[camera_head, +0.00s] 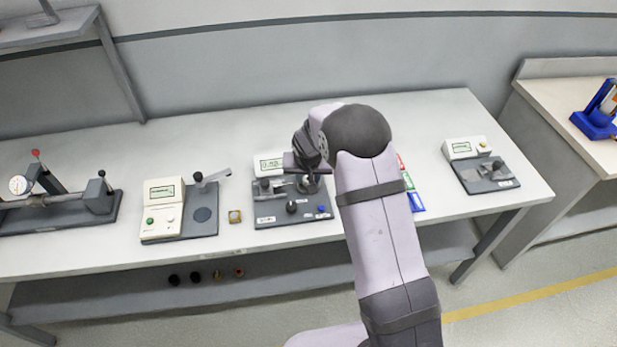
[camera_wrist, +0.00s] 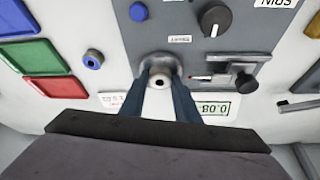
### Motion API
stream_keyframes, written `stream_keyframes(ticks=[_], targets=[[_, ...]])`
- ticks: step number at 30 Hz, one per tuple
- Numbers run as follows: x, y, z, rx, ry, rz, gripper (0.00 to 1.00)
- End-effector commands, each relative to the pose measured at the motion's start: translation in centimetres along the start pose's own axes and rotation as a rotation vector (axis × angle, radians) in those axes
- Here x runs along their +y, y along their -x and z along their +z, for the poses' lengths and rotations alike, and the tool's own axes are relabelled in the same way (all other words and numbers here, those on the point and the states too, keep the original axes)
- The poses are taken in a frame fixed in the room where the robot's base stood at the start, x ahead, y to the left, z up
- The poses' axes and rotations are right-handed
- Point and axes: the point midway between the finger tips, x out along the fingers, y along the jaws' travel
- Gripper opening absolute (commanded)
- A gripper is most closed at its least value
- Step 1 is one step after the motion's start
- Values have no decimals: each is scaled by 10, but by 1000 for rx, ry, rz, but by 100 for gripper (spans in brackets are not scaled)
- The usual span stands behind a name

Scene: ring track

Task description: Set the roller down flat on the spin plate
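The roller (camera_wrist: 157,82) shows in the wrist view as a small pale round piece with a dark centre, between my gripper's two blue-grey fingers. My gripper (camera_wrist: 161,72) looks shut on it, with a finger close against each side. The spin plate (camera_wrist: 161,60) seems to be the round grey seat right at the fingertips, partly hidden by them. Whether the roller touches it I cannot tell. In the head view my gripper (camera_head: 309,180) is over the back right of the grey tester (camera_head: 290,222), and the roller is hidden there.
The tester carries a black knob (camera_wrist: 214,18), a blue button (camera_wrist: 138,12), a lever (camera_wrist: 230,78) and a display (camera_wrist: 208,106). A small blue-centred ring piece (camera_wrist: 93,58) stands beside it, near the coloured trays (camera_wrist: 45,58). Other instruments stand left and right.

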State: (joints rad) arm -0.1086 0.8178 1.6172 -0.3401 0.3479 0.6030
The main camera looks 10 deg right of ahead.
Motion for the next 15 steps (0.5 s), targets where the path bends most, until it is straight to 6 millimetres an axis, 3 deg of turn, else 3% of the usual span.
stream_keyframes(ticks=[1, 3, 15], targets=[[0, 0, 0, 0, 0, 0, 38], [0, 0, 0, -1, 0, 0, 47], [0, 3, -1, -1, 0, 0, 47]])
